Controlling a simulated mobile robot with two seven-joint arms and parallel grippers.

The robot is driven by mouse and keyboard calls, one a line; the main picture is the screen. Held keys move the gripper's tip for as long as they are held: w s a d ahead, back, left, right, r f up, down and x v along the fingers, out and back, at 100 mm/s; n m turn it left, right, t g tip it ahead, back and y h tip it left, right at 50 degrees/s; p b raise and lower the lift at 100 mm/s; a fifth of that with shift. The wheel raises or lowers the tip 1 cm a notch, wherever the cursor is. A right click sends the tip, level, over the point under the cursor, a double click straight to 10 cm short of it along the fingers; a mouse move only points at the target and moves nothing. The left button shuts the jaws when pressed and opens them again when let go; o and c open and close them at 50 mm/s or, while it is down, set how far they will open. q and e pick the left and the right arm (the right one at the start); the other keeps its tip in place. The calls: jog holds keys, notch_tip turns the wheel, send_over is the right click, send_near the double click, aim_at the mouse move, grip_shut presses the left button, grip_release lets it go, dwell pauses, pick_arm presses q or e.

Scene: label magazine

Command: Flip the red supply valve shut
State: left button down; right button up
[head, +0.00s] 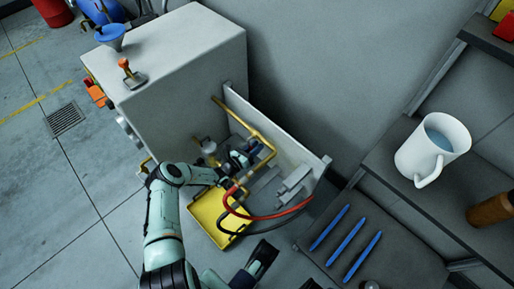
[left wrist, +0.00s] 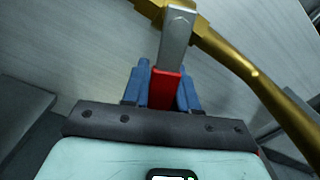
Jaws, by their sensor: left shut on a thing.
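The red supply valve's handle (left wrist: 166,90) is in the left wrist view, a red grip on a flat grey metal lever. The lever meets a brass pipe (left wrist: 240,65) at its top and lies at a slant across the pipe's line. My left gripper (left wrist: 162,76) has its blue fingers on both sides of the red grip and is shut on it. In the head view my left gripper (head: 243,157) is inside the open machine housing, by the brass pipe (head: 245,122); the handle is mostly hidden there. My right gripper (head: 262,257) is low in the head view, its jaws unclear.
A grey cabinet (head: 180,60) stands left of the pipework. Red and black hoses (head: 268,216) and a yellow tray (head: 205,212) are close below my left gripper. Blue tools (head: 330,228) lie on a surface at right. A mug (head: 430,150) stands on a shelf.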

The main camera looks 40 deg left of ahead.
pick_arm(q)
jog(key=shift+a+f+m, duration=0.15)
jog(key=shift+a+m, duration=0.4)
jog(key=shift+m, duration=0.55)
jog(key=shift+a+f+m, duration=0.15)
jog(key=shift+a+m, duration=0.4)
jog(key=shift+m, duration=0.55)
pick_arm(e)
jog(key=shift+w+r, duration=0.2)
jog(key=shift+w, duration=0.05)
pick_arm(q)
jog(key=c, duration=1)
grip_release()
jog(key=shift+o, duration=0.2)
jog(key=s+p, duration=0.1)
jog(key=s, duration=0.3)
jog(key=s+a+p, duration=0.1)
jog(key=s, duration=0.4)
jog(key=s+p, duration=0.1)
jog(key=s, duration=0.3)
jog(key=shift+s+a+p, duration=0.15)
jog(key=shift+p, duration=0.25)
pick_arm(e)
jog(key=r, duration=0.1)
jog(key=s+a+r, duration=0.1)
jog(key=r, duration=0.1)
jog(key=a+r, duration=0.1)
jog(key=shift+s+a+r, duration=0.2)
jog(key=shift+s+r, duration=0.15)
jog(key=shift+r, duration=0.05)
